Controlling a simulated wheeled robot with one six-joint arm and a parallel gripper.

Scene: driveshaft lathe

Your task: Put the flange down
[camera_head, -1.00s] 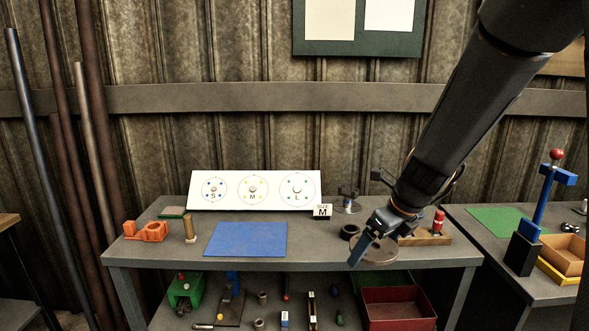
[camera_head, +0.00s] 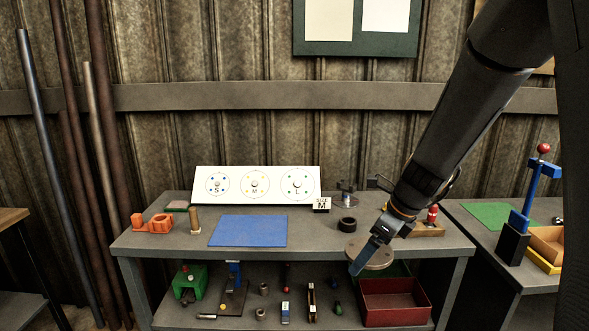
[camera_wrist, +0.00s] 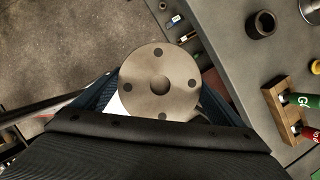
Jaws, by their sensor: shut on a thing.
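The flange (camera_wrist: 148,102) is a grey metal disc with a centre hole and several bolt holes. In the wrist view it sits between the two blue fingers of my gripper (camera_wrist: 162,100), which is shut on it. In the head view the flange (camera_head: 383,254) shows partly behind my gripper (camera_head: 371,257), at the front right edge of the grey table (camera_head: 190,247). The wrist view shows floor behind much of the flange, so it is held out over the table's front edge. The blue mat (camera_head: 248,231) lies empty at the table's middle.
A white board (camera_head: 228,186) marked S, M, L and a SIZE M sign (camera_head: 321,204) stand at the back. A dark ring (camera_head: 347,225), a wooden block with bottles (camera_head: 428,229) and orange parts (camera_head: 158,223) are on the table. A red bin (camera_head: 394,302) is below.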

